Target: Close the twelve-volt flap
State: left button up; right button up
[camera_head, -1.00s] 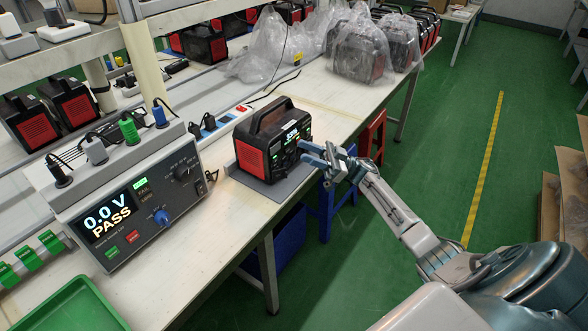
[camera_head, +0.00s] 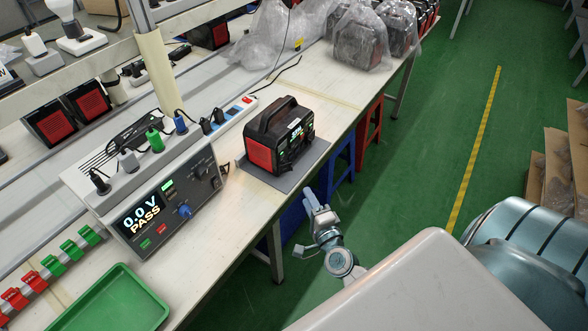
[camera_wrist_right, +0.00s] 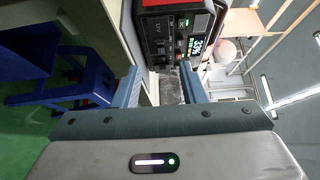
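The black and red power station (camera_head: 283,135) stands upright on a grey mat (camera_head: 309,161) near the table's front edge. Its panel with a lit display faces right in the head view. The panel shows larger in the right wrist view, where the power station (camera_wrist_right: 180,35) reads about 33%. The twelve-volt flap cannot be made out. My right gripper (camera_head: 312,200) is off the table edge, below and right of the power station, apart from it. In the wrist view the fingers of the right gripper (camera_wrist_right: 162,83) stand apart with nothing held between them. My left gripper is not in view.
A tester (camera_head: 160,205) showing 0.0 V PASS stands left of the power station. A green tray (camera_head: 115,300) lies nearer. Bagged units (camera_head: 362,38) stand farther back. Blue (camera_head: 340,165) and red (camera_head: 370,125) stools are under the table edge.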

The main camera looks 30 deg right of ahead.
aim_at(292, 170)
jog(key=w, duration=0.3)
jog(key=w+d+p, duration=0.1)
jog(key=w, duration=0.3)
jog(key=w+d, duration=0.1)
jog(key=w, duration=0.2)
jog(key=shift+w, duration=0.25)
jog(key=shift+c, duration=0.2)
jog(key=shift+f, duration=0.1)
grip_shut()
